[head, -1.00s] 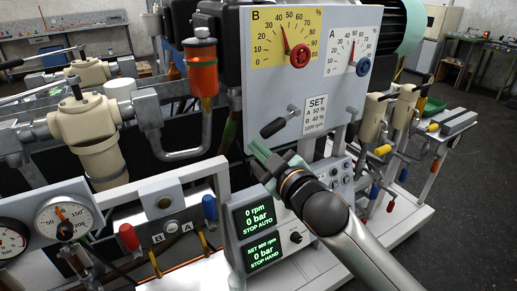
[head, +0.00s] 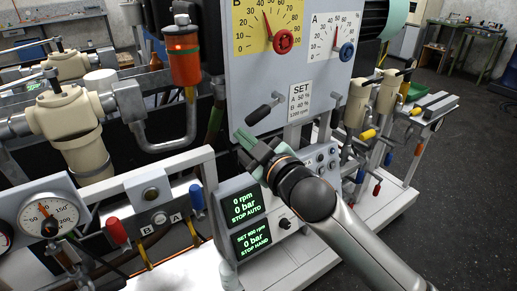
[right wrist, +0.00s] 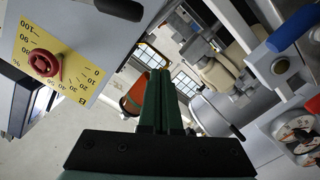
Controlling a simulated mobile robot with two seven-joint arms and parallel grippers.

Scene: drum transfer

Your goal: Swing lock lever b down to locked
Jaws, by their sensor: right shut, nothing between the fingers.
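A black-handled lever (head: 258,115) sticks out, tilted down to the left, from the lower left of the grey dial panel. A red handle (head: 117,231) stands upright by the letter B on the lower left box, and a blue handle (head: 196,199) stands by the letter A. No mark names any of them lock lever b, so I cannot tell which it is. My right gripper (head: 244,138) is shut and empty, just below the black handle and apart from the red one. Its green fingers (right wrist: 165,98) lie together in the wrist view. My left gripper is out of view.
The dial panel (head: 245,75) carries a red knob (head: 284,41) and a blue knob (head: 347,52). A grey display box (head: 247,217) sits below my right gripper. An orange bowl (head: 183,60) and pipes stand to the left. Open floor (head: 430,230) lies at the right.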

